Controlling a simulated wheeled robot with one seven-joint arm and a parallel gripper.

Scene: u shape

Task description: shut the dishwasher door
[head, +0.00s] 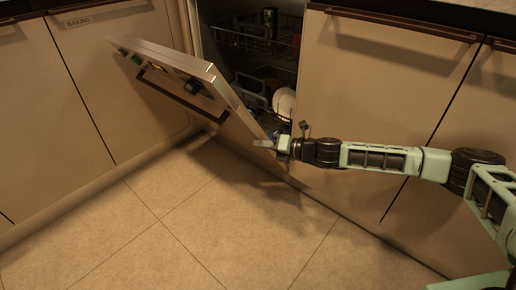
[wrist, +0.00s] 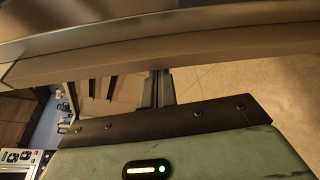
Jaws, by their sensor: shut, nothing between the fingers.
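The dishwasher door (head: 185,82) is partly open in the head view, tilted outward from its lower edge, with a dark bar handle (head: 180,95) on its front. My gripper (head: 264,143) is shut and empty, low beside the door's right edge; I cannot tell whether it touches the door. In the wrist view my gripper (wrist: 158,88) points away over the floor. A long beige and metallic panel (wrist: 180,48), apparently the door, crosses the top of that view close to the fingers. Inside the dishwasher, a rack (head: 255,38) and a white plate (head: 284,103) show.
A cabinet front (head: 375,90) with a bar handle stands right of the opening, close behind my arm. Another cabinet front (head: 120,75) stands to the left, at an angle. The tiled floor (head: 180,225) in front is clear.

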